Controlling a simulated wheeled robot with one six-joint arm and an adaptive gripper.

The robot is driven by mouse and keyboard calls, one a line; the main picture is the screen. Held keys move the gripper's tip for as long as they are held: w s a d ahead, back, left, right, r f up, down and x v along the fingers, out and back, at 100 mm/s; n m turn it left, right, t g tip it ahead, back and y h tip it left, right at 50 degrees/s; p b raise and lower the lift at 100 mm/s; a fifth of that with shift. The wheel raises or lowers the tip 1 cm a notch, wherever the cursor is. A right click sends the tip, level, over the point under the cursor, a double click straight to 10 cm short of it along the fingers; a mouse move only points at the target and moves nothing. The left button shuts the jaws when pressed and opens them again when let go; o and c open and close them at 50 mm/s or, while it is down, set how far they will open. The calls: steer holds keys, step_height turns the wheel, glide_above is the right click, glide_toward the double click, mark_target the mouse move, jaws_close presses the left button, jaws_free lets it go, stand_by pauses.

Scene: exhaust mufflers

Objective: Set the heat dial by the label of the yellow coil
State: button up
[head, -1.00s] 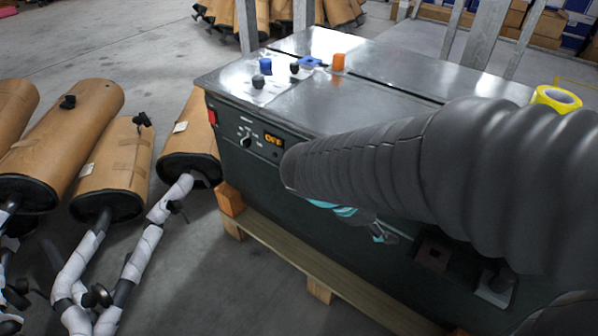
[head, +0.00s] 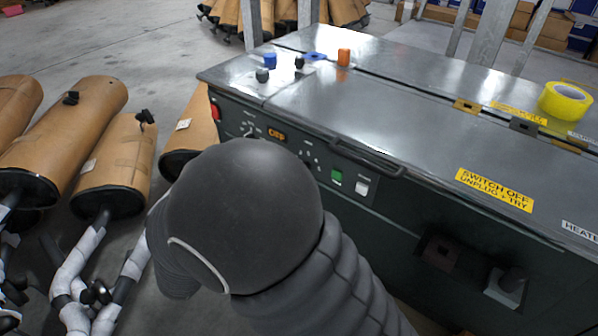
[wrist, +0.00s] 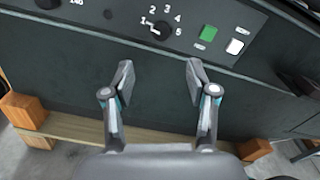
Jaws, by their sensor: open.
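The yellow coil (head: 565,101), a roll of yellow tape, lies on the right part of the machine's top; I cannot read a label on it. A black dial (wrist: 160,31) marked 1 to 5 is on the front panel in the wrist view, its white pointer towards 1. Another dial (wrist: 47,3) with 140 beside it is cut off at the top left. I cannot tell which is the heat dial. My gripper (wrist: 160,76) is open and empty, below the numbered dial and apart from it. My arm hides the gripper in the head view.
A green button (wrist: 208,33) and a white one (wrist: 235,46) sit right of the numbered dial. A black handle bar (head: 368,160) juts out above the panel. The machine (head: 400,105) stands on wooden supports. Mufflers (head: 115,165) lie on the floor at left.

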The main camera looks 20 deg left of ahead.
steer(key=x, duration=1.2)
steer(key=shift+w+d, duration=0.1)
steer(key=shift+d, duration=0.05)
jaws_close()
